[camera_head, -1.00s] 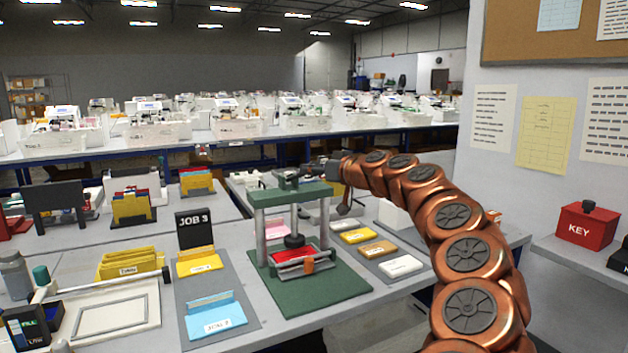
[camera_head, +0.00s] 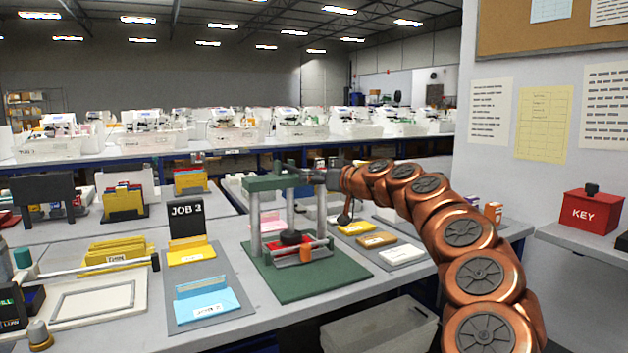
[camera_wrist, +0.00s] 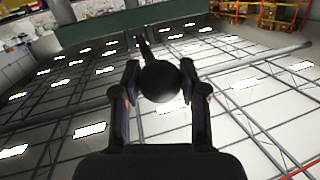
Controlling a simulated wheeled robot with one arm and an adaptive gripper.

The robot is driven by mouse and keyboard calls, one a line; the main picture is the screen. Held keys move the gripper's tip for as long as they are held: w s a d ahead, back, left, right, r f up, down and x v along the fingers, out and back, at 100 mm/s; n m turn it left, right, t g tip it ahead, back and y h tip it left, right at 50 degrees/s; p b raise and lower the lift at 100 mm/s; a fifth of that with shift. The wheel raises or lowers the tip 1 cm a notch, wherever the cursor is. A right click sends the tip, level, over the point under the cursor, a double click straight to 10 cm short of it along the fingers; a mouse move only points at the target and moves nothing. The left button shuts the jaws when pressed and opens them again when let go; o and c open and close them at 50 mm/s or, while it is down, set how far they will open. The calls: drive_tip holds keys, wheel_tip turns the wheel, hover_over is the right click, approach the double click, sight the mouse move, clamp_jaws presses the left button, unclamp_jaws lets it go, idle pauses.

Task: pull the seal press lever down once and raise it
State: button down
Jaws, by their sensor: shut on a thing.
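The seal press has a green top beam (camera_head: 268,183), grey posts and a green base (camera_head: 318,279). Its black ram (camera_head: 291,237) is low, at the red block (camera_head: 273,247), covering part of it; whether they touch is hard to tell. My gripper (camera_head: 322,178) is at the right end of the top of the press. In the wrist view, my gripper (camera_wrist: 160,88) has its two fingers on either side of the black ball knob (camera_wrist: 159,82) and is shut on it. The lever rod (camera_wrist: 145,49) runs from the knob toward the green beam. The head view hides most of the lever.
A grey mat with yellow, brown and white pads (camera_head: 402,254) lies right of the press. The JOB 3 sign (camera_head: 187,222) and a blue folder (camera_head: 202,298) stand left. A grey bin (camera_head: 385,335) is below the bench front. A red KEY box (camera_head: 591,211) stands far right.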

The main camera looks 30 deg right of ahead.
drive_tip(key=shift+w+f+b, duration=0.1)
drive_tip(key=shift+f+b, duration=0.9)
drive_tip(key=shift+f, duration=0.55)
drive_tip(key=c, duration=0.6)
unclamp_jaws()
drive_tip(key=shift+c, duration=0.2)
drive_tip(key=s+d+r, duration=0.1)
drive_tip(key=s, duration=1)
drive_tip(key=shift+s+d+r, duration=0.3)
drive_tip(key=shift+s+d, duration=0.1)
